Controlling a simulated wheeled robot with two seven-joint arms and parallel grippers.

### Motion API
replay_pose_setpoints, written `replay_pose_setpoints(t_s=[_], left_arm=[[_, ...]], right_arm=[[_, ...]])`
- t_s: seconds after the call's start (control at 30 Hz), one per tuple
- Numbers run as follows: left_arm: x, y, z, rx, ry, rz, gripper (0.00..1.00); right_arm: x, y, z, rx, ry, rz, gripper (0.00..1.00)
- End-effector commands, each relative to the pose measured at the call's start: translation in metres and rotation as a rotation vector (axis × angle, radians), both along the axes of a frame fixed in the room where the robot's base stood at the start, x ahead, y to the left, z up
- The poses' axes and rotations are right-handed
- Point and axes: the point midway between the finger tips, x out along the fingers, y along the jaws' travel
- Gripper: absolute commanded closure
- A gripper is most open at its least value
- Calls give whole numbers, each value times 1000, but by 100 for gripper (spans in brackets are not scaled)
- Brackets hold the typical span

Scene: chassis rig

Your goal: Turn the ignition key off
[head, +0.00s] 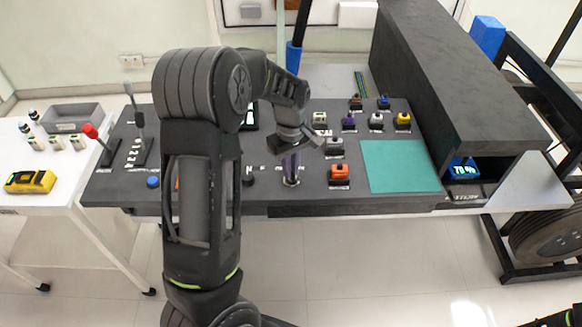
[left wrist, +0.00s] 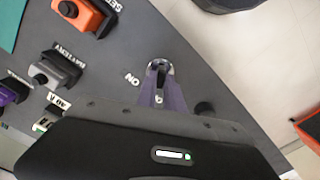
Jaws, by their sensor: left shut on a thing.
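The ignition key switch (head: 291,181) sits near the front edge of the dark console, a round metal lock on the panel. My left gripper (head: 291,165) reaches down over it from above, its fingers closed on the key. In the left wrist view, the metal lock (left wrist: 160,65) shows at the fingertips of the gripper (left wrist: 158,80). The key itself is mostly hidden between the fingers, so its exact angle is unclear. A white "ON" label (left wrist: 131,79) is printed beside the lock.
An orange switch (head: 339,172) and a grey battery switch (head: 333,145) stand right of the key. A teal mat (head: 400,166) lies further right. Levers (head: 140,130) rise at the left. A white side table (head: 50,200) holds a yellow device (head: 30,182).

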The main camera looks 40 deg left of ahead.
Motion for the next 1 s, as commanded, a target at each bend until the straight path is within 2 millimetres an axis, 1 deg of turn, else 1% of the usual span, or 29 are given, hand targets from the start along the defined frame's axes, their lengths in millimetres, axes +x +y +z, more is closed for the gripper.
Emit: replay_pose_setpoints(t_s=[0.47, 0.5, 0.73, 1.0], left_arm=[[1, 1, 1, 1, -4, 23, 100], [1, 1, 1, 0, -4, 22, 86], [1, 0, 0, 0, -2, 21, 67], [0, 0, 1, 1, -1, 20, 66]], right_arm=[[0, 0, 0, 0, 0, 0, 64], [0, 0, 0, 0, 0, 0, 64], [0, 0, 0, 0, 0, 0, 64], [0, 0, 0, 0, 0, 0, 64]])
